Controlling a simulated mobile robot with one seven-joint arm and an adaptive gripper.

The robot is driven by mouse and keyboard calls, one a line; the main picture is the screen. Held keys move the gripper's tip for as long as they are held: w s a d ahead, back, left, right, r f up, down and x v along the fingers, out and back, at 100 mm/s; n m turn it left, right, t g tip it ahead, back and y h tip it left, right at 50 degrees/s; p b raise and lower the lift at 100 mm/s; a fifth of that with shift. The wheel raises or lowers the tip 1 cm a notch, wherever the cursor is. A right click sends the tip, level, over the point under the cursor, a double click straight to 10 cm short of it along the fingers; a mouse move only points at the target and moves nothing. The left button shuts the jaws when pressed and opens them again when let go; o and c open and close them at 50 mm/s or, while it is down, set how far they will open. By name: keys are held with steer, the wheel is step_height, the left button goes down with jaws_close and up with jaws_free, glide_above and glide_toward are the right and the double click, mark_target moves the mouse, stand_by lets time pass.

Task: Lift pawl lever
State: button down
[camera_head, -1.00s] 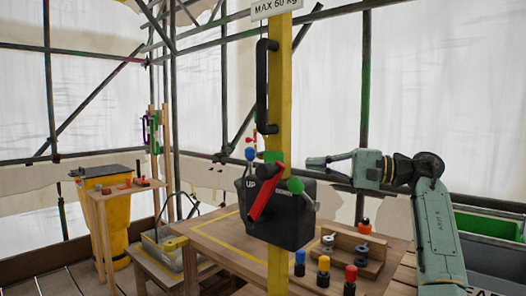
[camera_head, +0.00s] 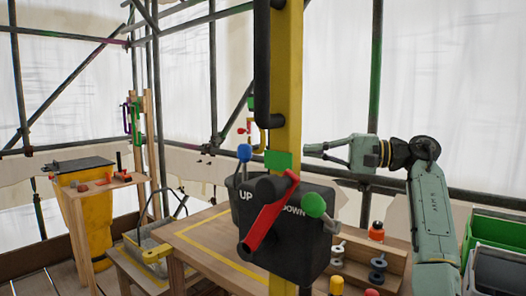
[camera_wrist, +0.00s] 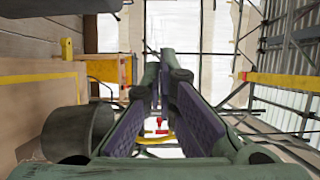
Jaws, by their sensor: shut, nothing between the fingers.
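A black box (camera_head: 318,249) marked UP and DOWN is fixed on a yellow upright post (camera_head: 288,75). A red lever (camera_head: 270,212) slants across its front. A blue-knobbed lever (camera_head: 244,153) rises at the UP side and a green-knobbed lever (camera_head: 314,205) at the DOWN side. A green block (camera_head: 279,160) sits on the post just above the box. I cannot tell which of these is the pawl lever. My gripper (camera_head: 306,150) is shut and empty, behind and above the box's right part, apart from the levers. Its purple-padded fingers (camera_wrist: 154,62) fill the wrist view's middle.
A black handle (camera_head: 263,80) runs down the post. Behind is a wooden bench (camera_head: 195,240) with spools (camera_head: 377,270) and coloured-top pegs (camera_head: 336,286). Scaffold poles (camera_head: 375,90) stand behind.

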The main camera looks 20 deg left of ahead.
mark_target(245, 173)
steer(key=shift+s, duration=0.1)
steer(key=s+a+p, duration=0.1)
steer(key=s+a, duration=0.4)
steer(key=a, duration=0.5)
steer(key=shift+a+p, duration=0.25)
steer(key=shift+p, duration=0.15)
